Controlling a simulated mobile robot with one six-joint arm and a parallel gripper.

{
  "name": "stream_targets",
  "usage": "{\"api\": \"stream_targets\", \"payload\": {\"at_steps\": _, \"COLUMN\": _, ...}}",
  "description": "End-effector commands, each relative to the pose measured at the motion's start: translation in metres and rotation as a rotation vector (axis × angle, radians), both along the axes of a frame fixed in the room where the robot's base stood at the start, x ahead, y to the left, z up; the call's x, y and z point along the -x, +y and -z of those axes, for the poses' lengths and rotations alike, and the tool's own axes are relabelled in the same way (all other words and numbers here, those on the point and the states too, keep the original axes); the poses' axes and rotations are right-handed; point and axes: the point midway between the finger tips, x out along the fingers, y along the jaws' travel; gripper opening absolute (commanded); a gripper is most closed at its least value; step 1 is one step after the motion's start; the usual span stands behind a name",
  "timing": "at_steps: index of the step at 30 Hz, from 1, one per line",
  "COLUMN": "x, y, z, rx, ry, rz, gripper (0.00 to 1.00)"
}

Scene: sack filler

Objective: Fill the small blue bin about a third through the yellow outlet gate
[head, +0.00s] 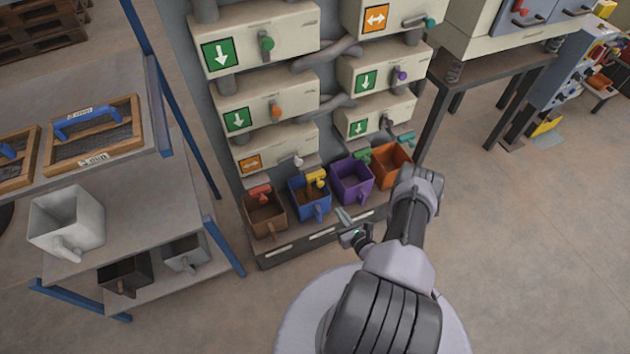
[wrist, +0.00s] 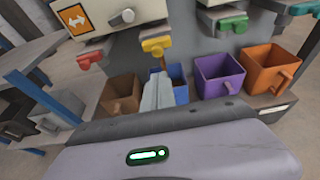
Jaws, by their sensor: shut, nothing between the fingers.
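The small blue bin (head: 298,203) stands in the row of bins at the foot of the filler, below the yellow outlet gate (head: 315,177). In the wrist view the blue bin (wrist: 181,95) is partly hidden behind my fingers, and the yellow gate (wrist: 155,45) is above it. A narrow brown strip (wrist: 164,63) hangs between gate and bin and looks like falling material. The fill level inside is not clear. My gripper (head: 342,214) is shut and empty, in front and to the right of the blue bin. Its fingers (wrist: 157,92) point towards the bin and gate.
A brown bin (head: 264,216) stands left of the blue one; a purple bin (head: 352,181) and an orange bin (head: 391,165) stand to its right. Red and green gates hang close by. A shelf rack (head: 215,235) is at the left. The floor at the right is open.

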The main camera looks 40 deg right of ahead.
Motion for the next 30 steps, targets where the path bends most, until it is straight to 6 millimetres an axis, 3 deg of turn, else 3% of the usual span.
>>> {"api": "stream_targets", "payload": {"at_steps": 12, "x": -0.08, "y": -0.017, "z": 0.036, "rx": 0.001, "ry": -0.004, "rz": -0.005, "gripper": 0.0}}
{"api": "stream_targets", "payload": {"at_steps": 18, "x": -0.113, "y": -0.025, "z": 0.037, "rx": 0.0, "ry": -0.004, "rz": -0.004, "gripper": 0.0}}
{"api": "stream_targets", "payload": {"at_steps": 24, "x": -0.127, "y": -0.029, "z": 0.036, "rx": -0.002, "ry": -0.003, "rz": -0.002, "gripper": 0.0}}
{"api": "stream_targets", "payload": {"at_steps": 30, "x": -0.128, "y": -0.03, "z": 0.035, "rx": -0.002, "ry": -0.003, "rz": -0.001, "gripper": 0.0}}
